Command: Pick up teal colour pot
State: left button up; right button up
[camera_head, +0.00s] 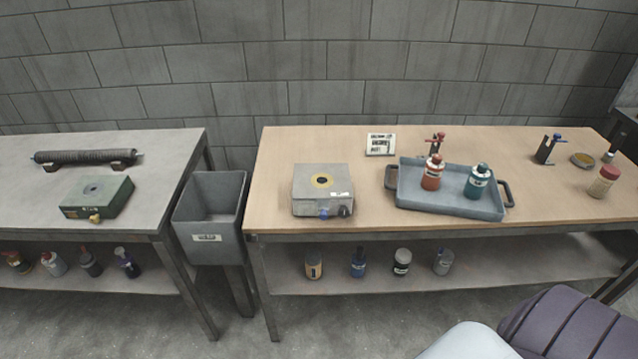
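The teal pot (477,184) is a small bottle-shaped container with a dark cap and a pale label. It stands upright in a blue-grey tray (440,204) with dark side handles, on the wooden-topped table. A red-orange pot (432,175) of similar shape stands just left of it in the same tray, with a small gap between them. Neither of my grippers is in view.
A burner-like box (322,193) sits left of the tray, with a small sign (380,144) behind. A red-capped jar (603,182) stands at the right. A grey bin (211,222) fills the gap between tables. Several bottles stand on the lower shelf (500,265).

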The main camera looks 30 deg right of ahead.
aim_at(475, 186)
jog(key=j+z, duration=0.15)
jog(key=z, duration=1.9)
jog(key=i+j+u, duration=0.25)
jog(key=u, duration=0.15)
jog(key=i+j+u, duration=0.25)
jog(key=u, duration=0.15)
